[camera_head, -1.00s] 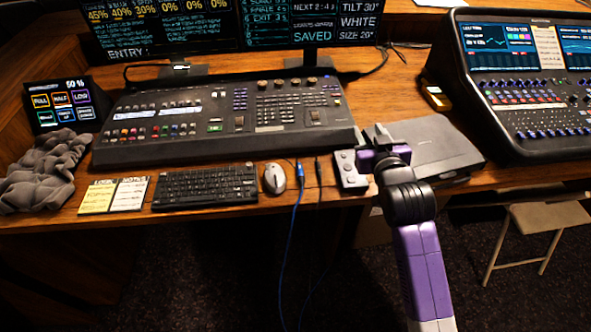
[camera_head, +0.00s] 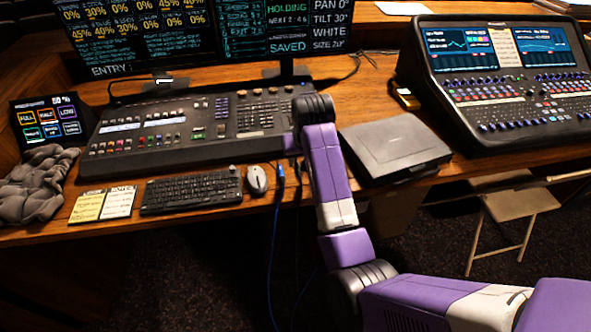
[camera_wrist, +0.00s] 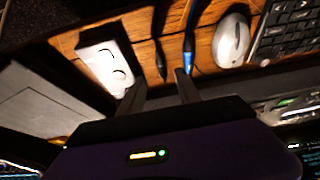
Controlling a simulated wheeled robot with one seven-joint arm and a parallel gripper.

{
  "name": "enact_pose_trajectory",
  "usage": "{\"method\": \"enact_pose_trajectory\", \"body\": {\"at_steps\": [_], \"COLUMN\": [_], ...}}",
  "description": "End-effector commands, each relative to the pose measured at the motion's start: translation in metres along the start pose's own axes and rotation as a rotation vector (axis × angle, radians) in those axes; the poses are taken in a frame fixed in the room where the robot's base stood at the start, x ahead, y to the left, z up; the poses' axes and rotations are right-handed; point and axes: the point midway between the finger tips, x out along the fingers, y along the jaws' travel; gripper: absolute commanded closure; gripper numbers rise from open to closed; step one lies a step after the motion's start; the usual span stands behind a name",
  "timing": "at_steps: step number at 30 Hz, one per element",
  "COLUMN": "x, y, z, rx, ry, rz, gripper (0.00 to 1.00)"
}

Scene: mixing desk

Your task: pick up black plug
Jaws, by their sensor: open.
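The black plug (camera_wrist: 161,62) is on a thin black cable and lies on the wooden desk in the wrist view. The blue plug (camera_wrist: 188,56) lies beside it, just to its right. My gripper (camera_wrist: 160,90) is open and empty. Its two fingers point toward the plugs, with the black plug beyond the gap between them and the blue plug in line with the right finger. In the head view my arm covers the gripper and I cannot make out the black plug; the blue plug (camera_head: 281,172) shows left of my arm.
A white box with round marks (camera_wrist: 106,62) lies left of the black plug. A mouse (camera_wrist: 231,40) and keyboard (camera_wrist: 287,30) lie right. In the head view, a mixing desk (camera_head: 190,128) stands behind, a closed laptop-like case (camera_head: 395,148) right. The desk's front edge is close.

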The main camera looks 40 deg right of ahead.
Motion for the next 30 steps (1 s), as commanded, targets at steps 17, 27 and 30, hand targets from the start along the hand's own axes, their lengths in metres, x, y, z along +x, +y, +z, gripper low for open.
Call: {"method": "enact_pose_trajectory", "body": {"at_steps": [17, 27, 30], "x": [0.059, 0.059, 0.059], "y": [-0.004, -0.004, -0.004], "z": [0.004, 0.003, 0.004], "rx": [-0.001, 0.0, -0.001], "ry": [0.003, 0.003, 0.003], "rz": [-0.001, -0.001, -0.001], "gripper": [0.59, 0.89, 1.0]}}
